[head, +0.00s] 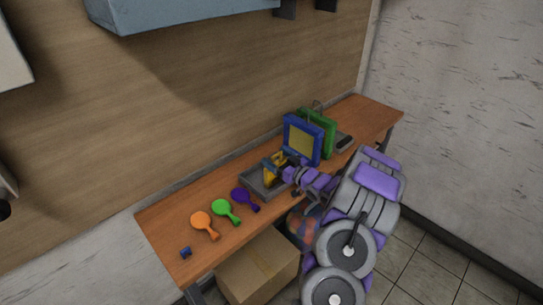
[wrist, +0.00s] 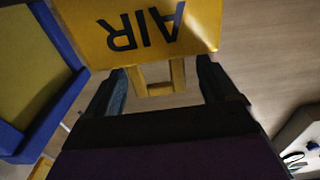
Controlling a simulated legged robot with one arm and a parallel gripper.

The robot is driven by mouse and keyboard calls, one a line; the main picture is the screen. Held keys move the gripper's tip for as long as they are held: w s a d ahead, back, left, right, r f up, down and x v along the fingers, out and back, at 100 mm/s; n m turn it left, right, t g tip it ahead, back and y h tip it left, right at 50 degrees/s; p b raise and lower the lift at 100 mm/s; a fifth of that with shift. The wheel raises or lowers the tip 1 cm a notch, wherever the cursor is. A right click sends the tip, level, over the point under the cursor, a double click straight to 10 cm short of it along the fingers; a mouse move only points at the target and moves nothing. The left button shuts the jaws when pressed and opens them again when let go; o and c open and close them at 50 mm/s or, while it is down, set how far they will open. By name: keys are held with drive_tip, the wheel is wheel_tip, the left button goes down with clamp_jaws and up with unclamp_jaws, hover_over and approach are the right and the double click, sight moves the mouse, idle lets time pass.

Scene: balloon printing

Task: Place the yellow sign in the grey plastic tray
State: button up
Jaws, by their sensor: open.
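The yellow sign (wrist: 140,30) fills the top of the wrist view, with the letters "AIR" showing upside down. Its yellow frame-like lower part lies between the two fingers of my gripper (wrist: 162,80), with gaps on both sides. In the head view the sign (head: 271,174) is at the grey tray (head: 256,186), partly hidden by my gripper (head: 280,163). I cannot tell whether the sign rests in the tray or stands just above it. My gripper is open around the sign.
A blue-framed panel (head: 302,140) and a green frame (head: 329,135) stand behind and right of the tray. A cardboard box (head: 257,268) is below the table (head: 160,225).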

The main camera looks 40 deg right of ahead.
sight(277, 162)
drive_tip(key=s, duration=0.1)
drive_tip(key=s+d, duration=0.1)
drive_tip(key=s, duration=0.1)
drive_tip(key=s+d+p, duration=0.1)
drive_tip(key=s, duration=0.1)
drive_tip(key=shift+f, duration=0.15)
drive_tip(key=s+a+r+g+h, duration=0.1)
drive_tip(key=a+r+g+h, duration=0.4)
drive_tip(key=a+g, duration=0.5)
drive_tip(key=s+a+r+g+y, duration=0.1)
drive_tip(key=s+a+r+g, duration=0.1)
drive_tip(key=s+a, duration=0.7)
drive_tip(key=s+a+r+g+y, duration=0.1)
drive_tip(key=s+a+r+g, duration=0.2)
drive_tip(key=s+a, duration=0.7)
drive_tip(key=s+a+r+m+g+y, duration=0.1)
drive_tip(key=s+a+g, duration=0.4)
drive_tip(key=s+a, duration=0.5)
drive_tip(key=s+r, duration=0.1)
drive_tip(key=s, duration=0.5)
drive_tip(key=shift+r+p, duration=0.3)
drive_tip(key=shift+r, duration=0.1)
drive_tip(key=shift+a, duration=0.2)
